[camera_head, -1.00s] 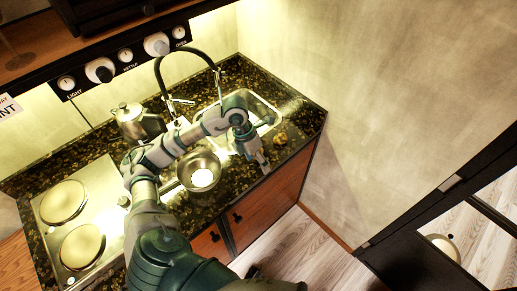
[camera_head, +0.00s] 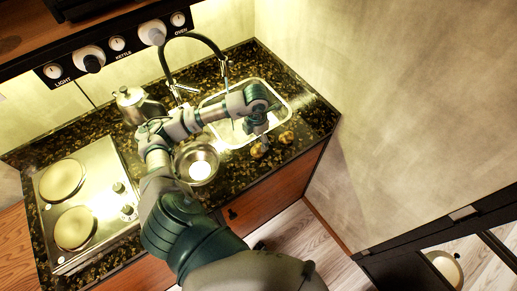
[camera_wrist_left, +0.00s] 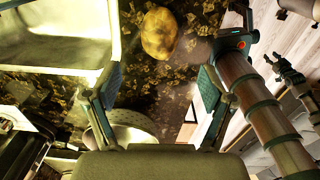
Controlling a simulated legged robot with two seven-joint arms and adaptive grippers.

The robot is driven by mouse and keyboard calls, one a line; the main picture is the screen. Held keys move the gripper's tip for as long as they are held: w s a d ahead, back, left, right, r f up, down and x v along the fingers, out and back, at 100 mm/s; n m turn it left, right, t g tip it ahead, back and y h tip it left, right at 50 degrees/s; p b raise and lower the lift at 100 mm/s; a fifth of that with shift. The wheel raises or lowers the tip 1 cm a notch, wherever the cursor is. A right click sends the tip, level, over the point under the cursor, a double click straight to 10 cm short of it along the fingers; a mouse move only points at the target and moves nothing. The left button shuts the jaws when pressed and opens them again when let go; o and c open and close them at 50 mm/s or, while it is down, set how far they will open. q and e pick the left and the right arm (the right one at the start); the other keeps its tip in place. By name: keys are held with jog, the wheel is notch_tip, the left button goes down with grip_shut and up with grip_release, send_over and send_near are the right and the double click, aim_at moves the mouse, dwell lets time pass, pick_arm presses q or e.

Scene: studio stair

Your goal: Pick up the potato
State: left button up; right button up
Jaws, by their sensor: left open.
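A yellow-brown potato (camera_head: 286,137) lies on the dark speckled counter at the right front corner of the sink. In the left wrist view one potato (camera_wrist_left: 159,33) lies on the counter, ahead of and between the fingers. My left gripper (camera_wrist_left: 160,88) is open and empty, apart from this potato. A teal and grey claw-like part (camera_wrist_left: 290,75) shows at the right of the wrist view; its jaw state is unclear.
The metal sink (camera_head: 285,103) with a black arched faucet (camera_head: 178,45) lies behind the gripper. A metal pan (camera_head: 184,160) and a kettle (camera_head: 133,106) stand to the left, then a hob (camera_head: 47,208). The counter ends near the potatoes at front and right.

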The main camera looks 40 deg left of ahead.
aim_at(258, 148)
pick_arm(q)
jog(key=shift+f, duration=0.85)
jog(key=shift+w+f, duration=0.15)
jog(key=shift+f, duration=0.45)
jog(key=shift+d+f, duration=0.1)
jog(key=shift+f, duration=0.3)
notch_tip(258, 148, down, 4)
jog(key=shift+w+r+p, duration=0.15)
jog(key=shift+p, duration=0.35)
jog(key=shift+f, duration=0.3)
jog(key=c, duration=1.3)
pick_arm(e)
jog(key=shift+w+a+r, duration=0.1)
jog(key=shift+w+r, duration=0.45)
jog(key=shift+w, duration=0.3)
